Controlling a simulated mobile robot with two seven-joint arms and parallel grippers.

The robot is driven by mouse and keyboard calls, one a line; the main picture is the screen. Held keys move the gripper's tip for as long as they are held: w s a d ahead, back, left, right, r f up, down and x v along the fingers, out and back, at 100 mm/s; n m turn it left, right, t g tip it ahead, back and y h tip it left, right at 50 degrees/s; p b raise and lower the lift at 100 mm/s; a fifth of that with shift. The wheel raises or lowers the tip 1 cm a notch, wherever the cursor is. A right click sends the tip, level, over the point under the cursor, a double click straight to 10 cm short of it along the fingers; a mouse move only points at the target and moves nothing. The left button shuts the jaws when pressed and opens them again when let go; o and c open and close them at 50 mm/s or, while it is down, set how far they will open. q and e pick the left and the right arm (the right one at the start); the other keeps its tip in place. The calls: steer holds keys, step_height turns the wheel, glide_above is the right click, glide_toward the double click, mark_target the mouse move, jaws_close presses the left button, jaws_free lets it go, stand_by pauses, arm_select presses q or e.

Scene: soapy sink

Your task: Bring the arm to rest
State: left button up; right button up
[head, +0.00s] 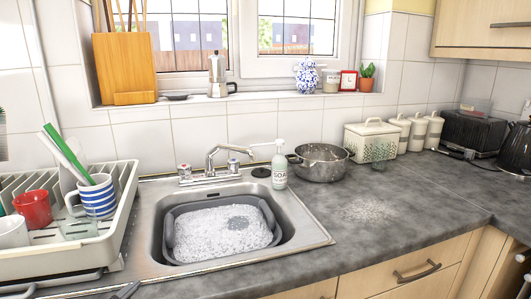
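Neither of my grippers can be made out in the head view. A small dark piece at the bottom edge, left of centre, and a pale piece at the lower right edge are cut off, and I cannot tell what they are. The steel sink (312,236) holds a grey basin (279,232) full of white suds. A dark patch, perhaps something under the foam, shows among the suds. The tap (213,155) stands behind the basin, and a soap bottle (279,168) stands upright at the sink's back right corner.
A dish rack (120,215) at left holds a red mug (33,207), a striped mug (97,196) and a glass. A metal pot (320,168) stands right of the soap. White crumbs or foam (366,211) lie on the counter (420,215), whose front right is otherwise clear.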

arm_select(q)
steer(key=s+a+f+n+g, duration=0.1)
steer(key=s+f+n+g, duration=0.2)
steer(key=s+f+g, duration=0.45)
steer(key=s+a+f+n+g, duration=0.15)
steer(key=s+f, duration=0.35)
steer(key=s, duration=0.6)
steer(key=w+d+f+t+h, duration=0.1)
steer(key=w+d+f+t, duration=0.2)
steer(key=w+f+t, duration=0.3)
steer(key=shift+w+d+f+h, duration=0.3)
steer(key=shift+w+f, duration=0.35)
steer(key=shift+f, duration=0.85)
